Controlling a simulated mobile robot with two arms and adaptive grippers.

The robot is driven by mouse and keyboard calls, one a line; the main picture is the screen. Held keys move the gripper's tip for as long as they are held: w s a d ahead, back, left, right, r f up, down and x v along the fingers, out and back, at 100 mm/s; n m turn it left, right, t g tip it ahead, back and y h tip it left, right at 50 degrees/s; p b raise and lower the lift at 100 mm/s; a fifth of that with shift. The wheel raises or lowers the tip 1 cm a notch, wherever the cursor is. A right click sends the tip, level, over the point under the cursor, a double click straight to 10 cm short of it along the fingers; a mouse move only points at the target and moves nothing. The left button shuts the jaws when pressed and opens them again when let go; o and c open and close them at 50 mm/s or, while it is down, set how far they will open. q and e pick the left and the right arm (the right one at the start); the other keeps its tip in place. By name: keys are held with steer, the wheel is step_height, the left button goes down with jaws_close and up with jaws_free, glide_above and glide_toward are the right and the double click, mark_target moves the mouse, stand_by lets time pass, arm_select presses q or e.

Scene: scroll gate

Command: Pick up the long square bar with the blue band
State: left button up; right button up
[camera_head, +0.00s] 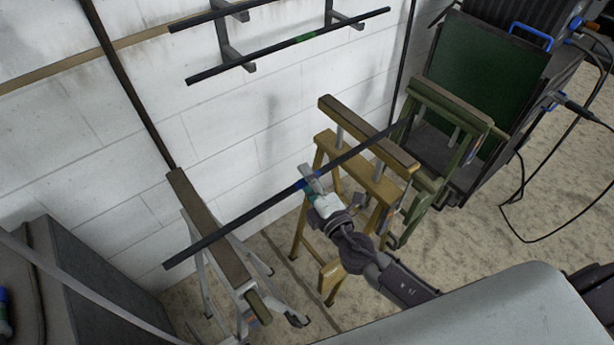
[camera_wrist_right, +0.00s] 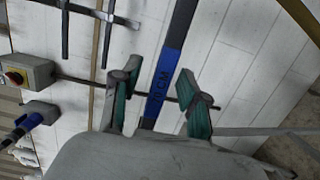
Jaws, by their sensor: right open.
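The long dark square bar (camera_head: 235,224) lies across the tops of the trestles, running from lower left to upper right in the head view. Its blue band (camera_wrist_right: 166,79) shows in the right wrist view, with lettering on it. My right gripper (camera_head: 308,181) is at the band, which it partly hides in the head view. In the right wrist view my right gripper (camera_wrist_right: 155,95) is open, with one finger on each side of the bar, gaps showing between. My left gripper is not in view.
A white-legged trestle (camera_head: 207,226), a yellow trestle (camera_head: 370,145) and a green trestle (camera_head: 450,105) stand by the white block wall. A bar with a green band (camera_head: 270,50) rests on wall brackets. A dark green cabinet (camera_head: 490,75) with cables stands right.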

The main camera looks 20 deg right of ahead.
jaws_close()
stand_by(0.3)
steer(key=shift+r, duration=0.15)
steer(key=shift+r, duration=0.1)
